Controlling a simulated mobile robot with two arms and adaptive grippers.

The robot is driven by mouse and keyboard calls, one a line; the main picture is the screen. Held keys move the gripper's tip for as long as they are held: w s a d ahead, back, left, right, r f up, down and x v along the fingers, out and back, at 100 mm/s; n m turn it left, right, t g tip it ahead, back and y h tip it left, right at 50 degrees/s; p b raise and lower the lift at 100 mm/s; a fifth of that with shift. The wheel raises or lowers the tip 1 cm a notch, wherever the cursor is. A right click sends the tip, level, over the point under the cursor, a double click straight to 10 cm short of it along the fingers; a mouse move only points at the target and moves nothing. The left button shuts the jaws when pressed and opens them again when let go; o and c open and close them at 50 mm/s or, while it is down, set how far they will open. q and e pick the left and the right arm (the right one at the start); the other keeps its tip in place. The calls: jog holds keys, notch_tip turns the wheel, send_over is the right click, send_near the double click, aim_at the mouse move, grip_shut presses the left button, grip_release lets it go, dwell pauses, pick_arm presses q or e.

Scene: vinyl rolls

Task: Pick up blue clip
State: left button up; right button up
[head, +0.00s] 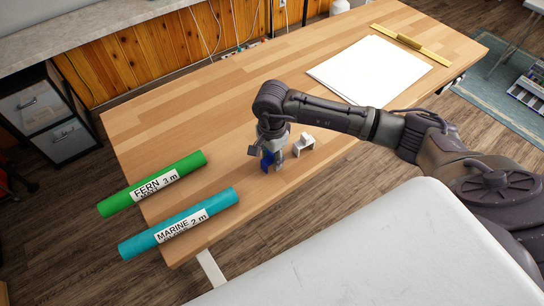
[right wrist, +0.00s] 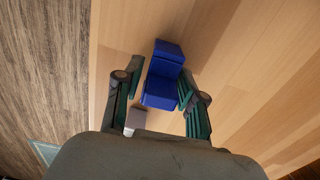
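The blue clip (head: 266,162) is on the wooden table, directly below my right gripper (head: 270,158), which partly hides it in the head view. In the right wrist view the blue clip (right wrist: 161,90) lies between the two fingers of my right gripper (right wrist: 160,72). The fingers stand apart on either side of it. The right finger is close to the clip, and a narrow strip of table shows between the left finger and the clip. My left gripper is not in view.
A white clip-like block (head: 304,144) stands just right of my right gripper. A green FERN roll (head: 190,163) and a teal MARINE roll (head: 225,201) lie at the table's left end. White sheets (head: 368,70) and a yellow ruler (head: 430,54) lie at the far right. The table's middle is clear.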

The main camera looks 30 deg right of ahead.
jog(key=c, duration=0.5)
jog(key=shift+c, duration=0.2)
jog(key=shift+r, duration=0.1)
